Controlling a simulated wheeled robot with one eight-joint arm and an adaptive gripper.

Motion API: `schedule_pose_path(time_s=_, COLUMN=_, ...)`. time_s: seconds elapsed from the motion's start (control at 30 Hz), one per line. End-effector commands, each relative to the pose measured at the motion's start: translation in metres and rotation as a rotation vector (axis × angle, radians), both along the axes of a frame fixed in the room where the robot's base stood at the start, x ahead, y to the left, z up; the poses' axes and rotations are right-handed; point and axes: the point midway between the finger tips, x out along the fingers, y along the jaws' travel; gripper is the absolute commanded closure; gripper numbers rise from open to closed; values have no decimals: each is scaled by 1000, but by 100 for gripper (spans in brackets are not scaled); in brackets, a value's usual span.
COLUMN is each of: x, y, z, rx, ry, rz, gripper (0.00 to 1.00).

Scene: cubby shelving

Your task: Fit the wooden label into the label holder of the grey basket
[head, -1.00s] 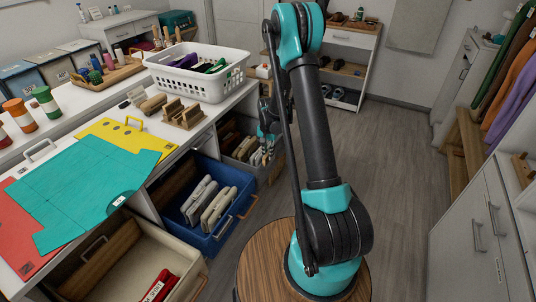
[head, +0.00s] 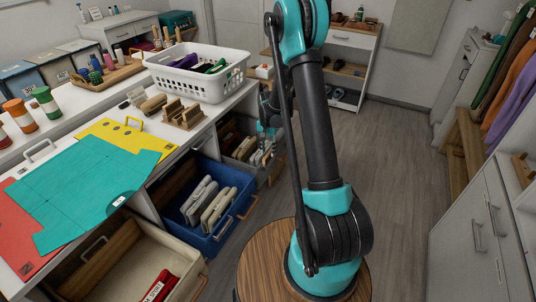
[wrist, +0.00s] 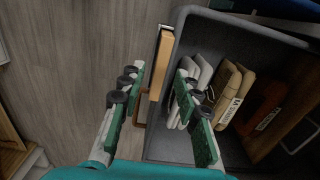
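The grey basket (wrist: 158,147) is below my gripper in the wrist view, holding folded pale and tan items and a dark reddish-brown one. A wooden label (wrist: 160,65), a light bar, lies along the outside of its front wall. A thin pale and dark edge, perhaps the label holder (wrist: 167,27), shows at the label's far end; I cannot tell how fully the label sits in it. My gripper (wrist: 159,74) is open, one finger outside the front wall and the other over the inside. The label shows between the fingertips with gaps. In the head view my gripper (head: 267,150) is small, above the basket (head: 270,172).
A blue basket (head: 236,226) and a beige basket (head: 190,280) stand pulled out nearer in the cubbies. A white basket (head: 225,88) and coloured sheets lie on the counter above. A brown handle (wrist: 139,108) sticks out from the grey basket's front. The floor (head: 400,180) at right is clear.

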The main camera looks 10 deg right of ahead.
Motion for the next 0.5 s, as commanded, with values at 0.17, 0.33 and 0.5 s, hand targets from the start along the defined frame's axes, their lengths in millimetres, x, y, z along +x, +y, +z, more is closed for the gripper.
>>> schedule_pose_path(time_s=0.17, x=0, y=0, z=37, rx=0, ry=0, rz=0, gripper=67)
schedule_pose_path(time_s=0.33, x=0, y=0, z=67, rx=0, ry=0, rz=0, gripper=67)
schedule_pose_path(time_s=0.5, x=0, y=0, z=85, rx=0, ry=0, rz=0, gripper=67)
